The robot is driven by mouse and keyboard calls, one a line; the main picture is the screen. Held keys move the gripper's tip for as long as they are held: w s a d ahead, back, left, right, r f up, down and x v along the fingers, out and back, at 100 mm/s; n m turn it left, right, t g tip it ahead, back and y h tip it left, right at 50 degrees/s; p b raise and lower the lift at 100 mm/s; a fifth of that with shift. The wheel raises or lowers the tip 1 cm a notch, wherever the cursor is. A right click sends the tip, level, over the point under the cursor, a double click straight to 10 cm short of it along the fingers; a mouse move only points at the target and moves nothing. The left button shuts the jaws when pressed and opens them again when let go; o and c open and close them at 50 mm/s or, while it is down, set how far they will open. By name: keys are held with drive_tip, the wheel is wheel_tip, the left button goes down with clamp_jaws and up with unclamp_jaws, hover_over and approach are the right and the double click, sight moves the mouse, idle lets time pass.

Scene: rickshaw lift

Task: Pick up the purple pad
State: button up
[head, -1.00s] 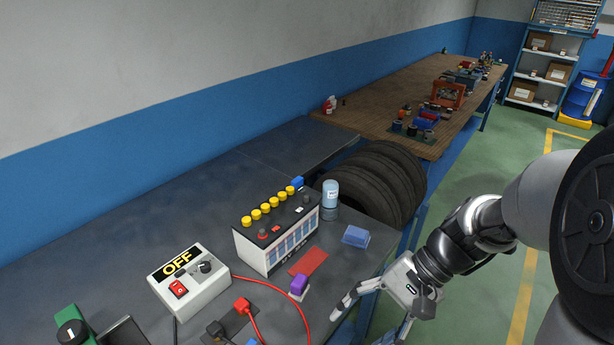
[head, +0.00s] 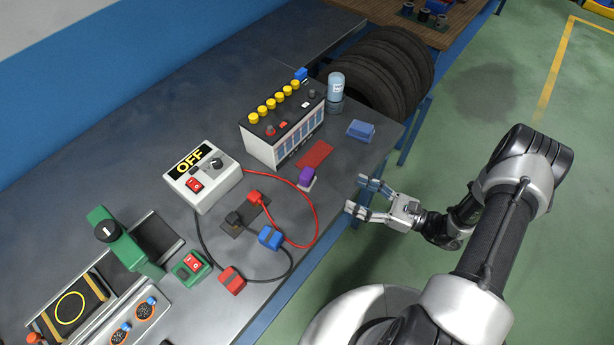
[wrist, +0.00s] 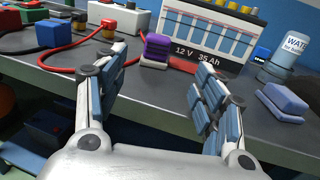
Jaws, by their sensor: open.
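The purple pad (head: 306,175) is a small block near the front edge of the dark workbench (head: 229,264), in front of the battery. It shows in the wrist view (wrist: 157,47) too, upper middle, standing on a paler base, between my fingers in the picture but farther off. My gripper (head: 360,195) is open and empty, just off the bench's front edge, to the right of the pad and apart from it. In the wrist view both fingers (wrist: 160,90) are spread wide, with nothing between them.
The battery (head: 283,130) stands behind the pad, with a red strip (head: 314,154) beside it. A blue block (head: 361,130) and a water bottle (head: 336,88) are to the right. A red cable (head: 314,213) loops left of the pad from the OFF box (head: 203,176).

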sight(312, 176)
drive_tip(key=b+x, duration=0.2)
drive_tip(key=x, duration=1.4)
drive_tip(key=shift+a+r, duration=0.1)
drive_tip(key=shift+c, duration=0.3)
drive_tip(key=c, duration=1.1)
